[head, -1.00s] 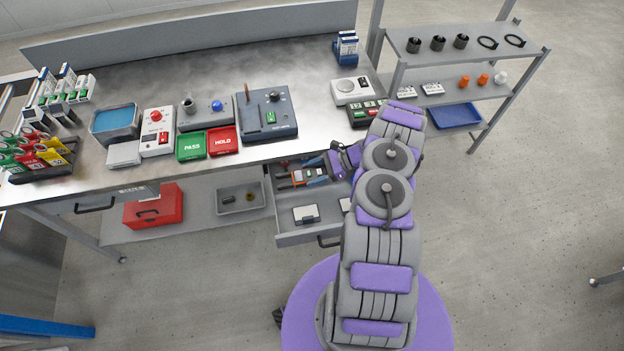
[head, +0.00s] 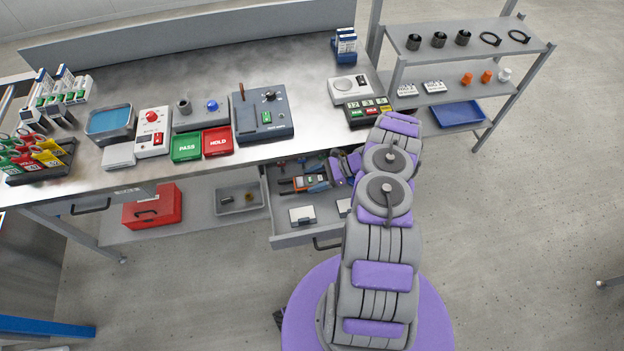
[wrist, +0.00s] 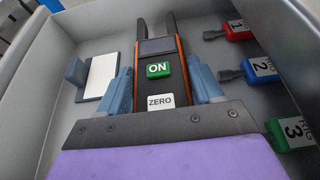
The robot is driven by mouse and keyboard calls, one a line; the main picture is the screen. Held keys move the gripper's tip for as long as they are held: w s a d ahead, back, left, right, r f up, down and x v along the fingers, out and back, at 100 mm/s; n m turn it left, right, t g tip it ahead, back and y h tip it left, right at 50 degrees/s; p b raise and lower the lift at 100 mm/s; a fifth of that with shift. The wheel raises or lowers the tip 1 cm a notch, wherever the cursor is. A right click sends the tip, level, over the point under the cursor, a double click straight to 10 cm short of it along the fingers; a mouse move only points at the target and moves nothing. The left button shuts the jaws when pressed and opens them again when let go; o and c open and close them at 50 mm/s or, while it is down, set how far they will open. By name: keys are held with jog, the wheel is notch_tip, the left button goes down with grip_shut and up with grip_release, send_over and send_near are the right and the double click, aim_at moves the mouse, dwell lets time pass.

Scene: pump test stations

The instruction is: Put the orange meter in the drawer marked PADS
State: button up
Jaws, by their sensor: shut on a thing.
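The orange meter (wrist: 158,72) has a black face, orange sides, a green ON label, a white ZERO label and two dark prongs. My gripper (wrist: 163,88) is shut on it, with one blue-grey finger along each side. In the head view the meter (head: 307,184) and my gripper (head: 318,180) are in or just over an open drawer (head: 292,241) under the bench. I cannot tell whether the meter touches the drawer floor. No PADS marking is readable; my arm covers the drawer's right part.
The drawer holds a white-topped block (wrist: 102,77) and red, blue and green numbered tags (wrist: 262,68). A shut drawer (head: 90,203) is at the bench's left. A red toolbox (head: 152,207) and grey bin (head: 239,199) sit below. Open floor lies right.

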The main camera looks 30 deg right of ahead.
jog(key=o, duration=0.8)
jog(key=shift+a, duration=0.2)
jog(key=o, duration=0.4)
jog(key=shift+a+r, duration=0.15)
jog(key=shift+a, duration=0.55)
jog(key=shift+d, duration=0.45)
jog(key=p+v, duration=0.1)
jog(key=v, duration=0.5)
jog(key=r+p+v, duration=0.1)
jog(key=v, duration=0.5)
jog(key=shift+a+r, duration=0.1)
jog(key=shift+a, duration=0.05)
